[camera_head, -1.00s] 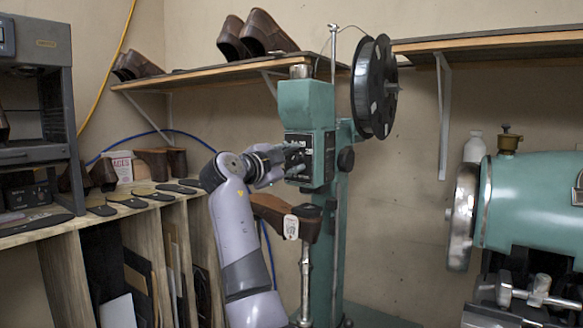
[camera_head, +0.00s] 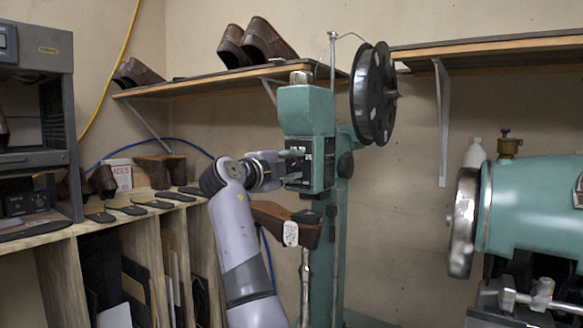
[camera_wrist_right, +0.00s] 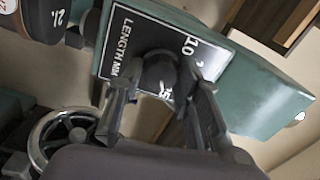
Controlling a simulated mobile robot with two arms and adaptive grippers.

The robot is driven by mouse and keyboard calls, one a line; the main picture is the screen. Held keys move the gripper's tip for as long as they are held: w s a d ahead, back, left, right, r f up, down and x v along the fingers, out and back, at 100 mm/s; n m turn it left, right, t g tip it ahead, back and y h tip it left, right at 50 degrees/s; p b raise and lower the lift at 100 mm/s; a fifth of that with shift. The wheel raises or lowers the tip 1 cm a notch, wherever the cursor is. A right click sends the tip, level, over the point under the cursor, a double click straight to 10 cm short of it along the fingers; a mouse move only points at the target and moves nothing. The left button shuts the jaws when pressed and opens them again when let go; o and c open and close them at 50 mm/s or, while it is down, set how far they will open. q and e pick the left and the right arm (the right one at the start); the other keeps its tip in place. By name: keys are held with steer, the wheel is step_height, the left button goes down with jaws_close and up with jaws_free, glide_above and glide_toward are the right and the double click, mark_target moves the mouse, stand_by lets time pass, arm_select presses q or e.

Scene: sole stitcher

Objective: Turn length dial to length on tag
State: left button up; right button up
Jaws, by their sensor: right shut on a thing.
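The green sole stitcher (camera_head: 307,110) stands at the middle, with a dark dial plate on its head. In the right wrist view the plate (camera_wrist_right: 118,38) reads "LENGTH MM", with numbers around the dark round length dial (camera_wrist_right: 160,72). My right gripper (camera_head: 292,165) is at the plate. In the wrist view its two fingers (camera_wrist_right: 160,98) are shut on the dial, one on each side. A brown shoe (camera_head: 270,218) sits on the stitcher's post below, with a white tag (camera_head: 291,233) hanging from it; its writing is too small to read. My left gripper is out of view.
A black reel (camera_head: 372,93) is on the stitcher's upper right. A handwheel (camera_wrist_right: 65,137) shows in the wrist view. Another green machine (camera_head: 530,210) stands at right. A rack (camera_head: 150,225) with soles is at left, below a wall shelf with shoes (camera_head: 257,40).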

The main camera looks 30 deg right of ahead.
steer(key=shift+f, duration=0.1)
steer(key=o, duration=1.1)
steer(key=v, duration=1.2)
steer(key=shift+s, duration=0.1)
